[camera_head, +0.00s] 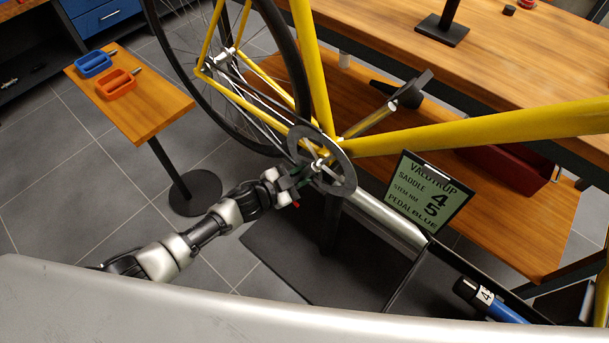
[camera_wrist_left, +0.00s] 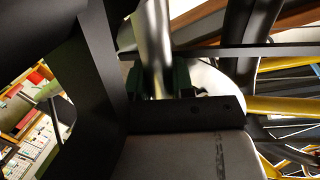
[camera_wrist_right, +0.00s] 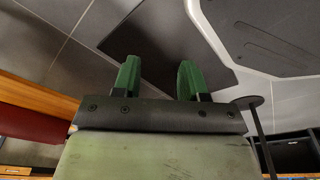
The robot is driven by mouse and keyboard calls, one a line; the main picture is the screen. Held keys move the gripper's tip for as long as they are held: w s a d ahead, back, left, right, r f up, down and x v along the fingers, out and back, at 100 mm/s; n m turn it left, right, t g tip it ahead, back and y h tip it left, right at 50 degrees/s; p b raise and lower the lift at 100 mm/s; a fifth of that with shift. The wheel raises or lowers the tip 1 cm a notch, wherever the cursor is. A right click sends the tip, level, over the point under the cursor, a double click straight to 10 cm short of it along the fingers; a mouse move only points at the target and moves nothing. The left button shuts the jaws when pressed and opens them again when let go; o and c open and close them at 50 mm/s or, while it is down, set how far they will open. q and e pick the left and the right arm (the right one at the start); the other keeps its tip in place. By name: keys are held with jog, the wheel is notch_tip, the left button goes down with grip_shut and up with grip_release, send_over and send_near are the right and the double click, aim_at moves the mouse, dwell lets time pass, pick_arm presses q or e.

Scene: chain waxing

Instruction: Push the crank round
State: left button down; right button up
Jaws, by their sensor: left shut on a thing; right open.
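The silver crank (camera_head: 313,158) sits at the dark round chainring (camera_head: 342,176) of the yellow bike (camera_head: 430,138). My left gripper (camera_head: 294,180) reaches in from the left and is at the crank's lower end, beside the chainring. In the left wrist view the silver crank bar (camera_wrist_left: 153,40) stands between the green fingertips, and the gripper is shut on it. The crank's far end is partly hidden by the gripper. My right gripper (camera_wrist_right: 158,80) shows only in the right wrist view.
The rear wheel (camera_head: 172,72) is behind the chainring. A small wooden table (camera_head: 150,118) at left holds a blue tray (camera_head: 93,65) and an orange tray (camera_head: 116,84). A sign (camera_head: 428,192) and a wooden bench (camera_head: 530,65) are at right. A dark mat (camera_head: 290,255) lies below the bike.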

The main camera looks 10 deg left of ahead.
pick_arm(q)
jog(key=shift+w+a+r+m+p, duration=0.2)
jog(key=shift+a+m+p, duration=0.15)
jog(key=shift+m, duration=0.15)
pick_arm(e)
jog(key=shift+s+d+f, duration=0.15)
jog(key=shift+s+f, duration=0.8)
jog(key=shift+s, duration=0.15)
pick_arm(q)
jog(key=c, duration=1)
grip_release()
jog(key=shift+o, duration=0.2)
jog(key=shift+s+a+r, duration=0.1)
jog(key=shift+s+a, duration=0.1)
jog(key=shift+s, duration=0.05)
jog(key=p+v, duration=0.1)
jog(key=v, duration=0.9)
jog(key=shift+s+r, duration=0.1)
jog(key=shift+r, duration=0.05)
pick_arm(e)
jog(key=shift+g, duration=0.3)
jog(key=s, duration=0.1)
jog(key=s+f, duration=0.1)
jog(key=s, duration=0.1)
jog(key=s+d+f, duration=0.1)
jog(key=shift+s+f, duration=0.25)
jog(key=shift+a, duration=0.1)
